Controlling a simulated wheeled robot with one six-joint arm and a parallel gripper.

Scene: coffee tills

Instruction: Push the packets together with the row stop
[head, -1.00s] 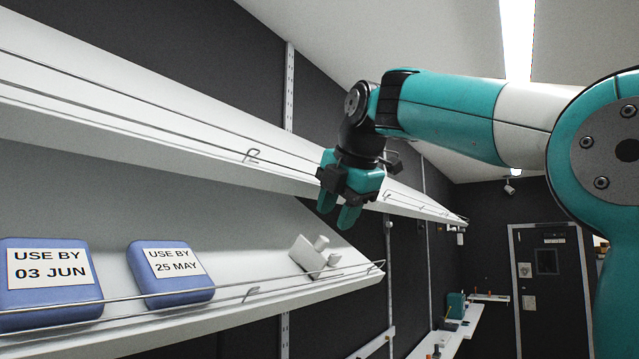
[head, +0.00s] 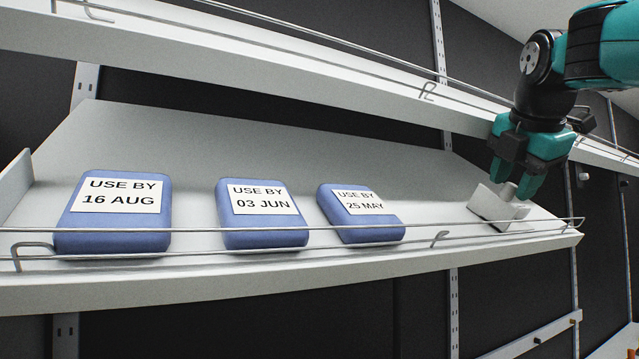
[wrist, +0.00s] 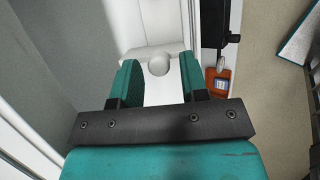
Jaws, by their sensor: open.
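Three blue packets lie in a spaced row on the tilted white shelf (head: 420,165) in the head view. They are the 16 AUG packet (head: 113,239) at the left, the 03 JUN packet (head: 262,238) in the middle and the 25 MAY packet (head: 368,234) at the right. The white row stop (head: 490,208), with a round knob, stands near the shelf's right end, apart from the packets. My gripper (head: 515,192) is open and points down at the stop. In the wrist view the stop (wrist: 150,51) and its knob show between and beyond the fingers (wrist: 160,80). Contact cannot be told.
A wire rail (head: 180,229) runs along the shelf's front edge. Another white shelf (head: 300,65) with a rail hangs above. The shelf surface between the 25 MAY packet and the stop is clear.

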